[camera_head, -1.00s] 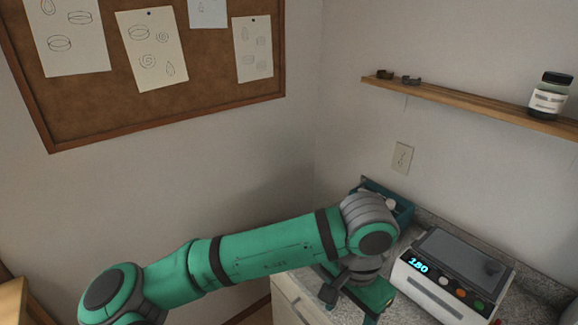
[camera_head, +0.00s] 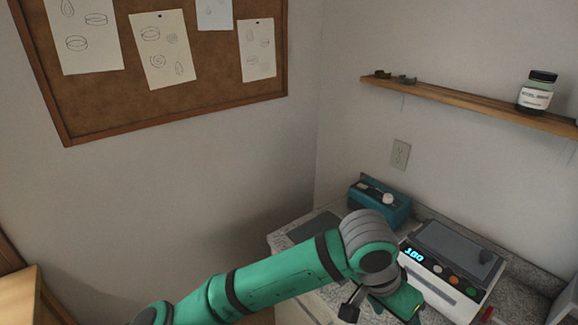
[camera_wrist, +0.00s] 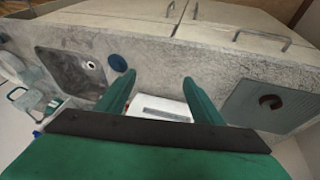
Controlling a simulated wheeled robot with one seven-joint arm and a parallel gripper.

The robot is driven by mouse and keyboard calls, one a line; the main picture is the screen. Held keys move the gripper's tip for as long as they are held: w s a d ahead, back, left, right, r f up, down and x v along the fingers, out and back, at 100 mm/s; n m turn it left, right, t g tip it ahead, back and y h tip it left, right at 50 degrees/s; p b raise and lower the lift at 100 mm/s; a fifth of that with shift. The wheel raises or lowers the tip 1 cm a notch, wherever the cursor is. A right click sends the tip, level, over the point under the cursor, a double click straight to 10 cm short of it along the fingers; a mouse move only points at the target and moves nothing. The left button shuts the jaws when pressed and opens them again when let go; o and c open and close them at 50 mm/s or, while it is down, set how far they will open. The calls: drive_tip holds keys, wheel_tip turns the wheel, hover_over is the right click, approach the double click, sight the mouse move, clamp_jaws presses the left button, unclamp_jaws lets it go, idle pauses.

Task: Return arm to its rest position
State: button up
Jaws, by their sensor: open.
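My green arm (camera_head: 285,283) crosses the lower middle of the head view, and its wrist end hangs over the counter in front of the white machine. In the wrist view my gripper (camera_wrist: 156,84) has its two green fingers wide apart, with nothing held between them. The fingertips are over the speckled counter (camera_wrist: 150,50). The fingertips cannot be made out in the head view.
The white machine (camera_head: 440,290) with a lit display stands close beside my wrist. A teal box (camera_head: 392,205) sits behind it by the wall. A wall shelf (camera_head: 450,101) holds a jar (camera_head: 536,92). The wrist view shows a sink (camera_wrist: 60,72) and a grey mat (camera_wrist: 245,100).

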drive_tip(key=w+d+r+n+t+h, duration=0.1)
drive_tip(key=d+r+n+t+h, duration=0.1)
drive_tip(key=d+r+h, duration=0.3)
drive_tip(key=w+d+r+n+t+h, duration=0.2)
drive_tip(key=d+r+t+h, duration=0.1)
drive_tip(key=d+h, duration=0.4)
drive_tip(key=s+a+f+n+t+y, duration=0.3)
drive_tip(key=a+f+n+t+y, duration=0.9)
drive_tip(key=a+f, duration=0.65)
drive_tip(key=s+a+f+m+y, duration=0.1)
drive_tip(key=s+a+f, duration=0.2)
drive_tip(key=s, duration=0.5)
drive_tip(key=s+a+f+m+g+y, duration=0.1)
drive_tip(key=s+a+f+m+y, duration=0.1)
drive_tip(key=s+a, duration=0.4)
drive_tip(key=s+a+f+m+g+y, duration=0.1)
drive_tip(key=s+a+f, duration=0.3)
drive_tip(key=s, duration=0.7)
drive_tip(key=shift+a+m+y, duration=0.3)
drive_tip(key=shift+a+m, duration=0.2)
drive_tip(key=shift+a, duration=0.25)
